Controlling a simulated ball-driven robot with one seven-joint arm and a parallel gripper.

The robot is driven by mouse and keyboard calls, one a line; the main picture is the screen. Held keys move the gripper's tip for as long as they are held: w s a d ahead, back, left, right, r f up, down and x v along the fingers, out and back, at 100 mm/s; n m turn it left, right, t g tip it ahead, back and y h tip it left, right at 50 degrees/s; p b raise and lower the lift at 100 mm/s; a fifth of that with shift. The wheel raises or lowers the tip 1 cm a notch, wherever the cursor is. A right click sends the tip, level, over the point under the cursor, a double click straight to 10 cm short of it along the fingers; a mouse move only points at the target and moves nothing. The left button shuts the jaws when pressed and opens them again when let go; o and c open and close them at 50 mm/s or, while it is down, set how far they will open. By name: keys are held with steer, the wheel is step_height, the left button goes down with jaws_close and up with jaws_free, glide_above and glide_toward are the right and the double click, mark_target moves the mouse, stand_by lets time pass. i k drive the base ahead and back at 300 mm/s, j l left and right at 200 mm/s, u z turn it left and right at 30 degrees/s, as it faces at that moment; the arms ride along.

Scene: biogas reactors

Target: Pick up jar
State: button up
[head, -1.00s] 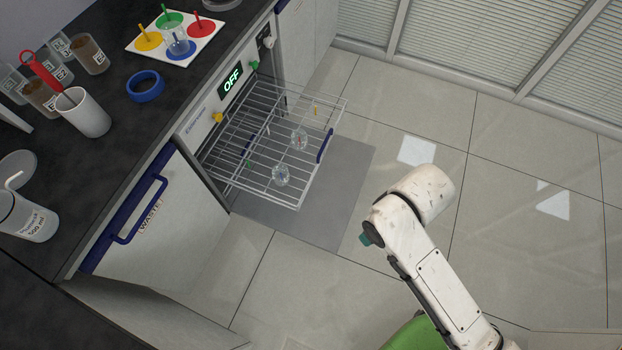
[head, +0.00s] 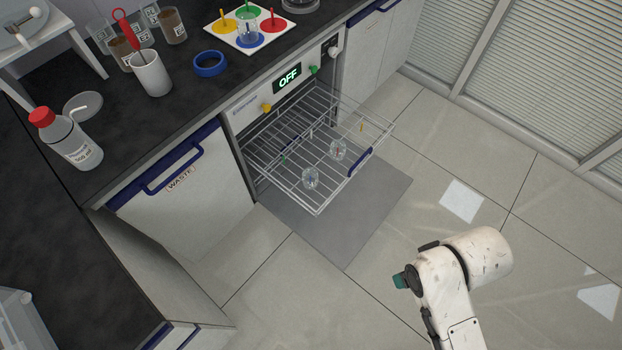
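Which one the task calls the jar cannot be told. Part of my white arm shows at the lower right, over the floor and apart from the rack. No gripper fingers can be seen.
The wire rack (head: 318,212) juts out over a grey floor mat (head: 350,235). The counter holds a red-capped bottle (head: 72,140), a white cup (head: 152,75), a blue ring (head: 209,64) and labelled beakers (head: 172,27). The tiled floor at right is clear.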

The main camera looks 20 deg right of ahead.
mark_target(310, 175)
steer(key=i+l+u, duration=0.4)
steer(key=i+l, duration=0.6)
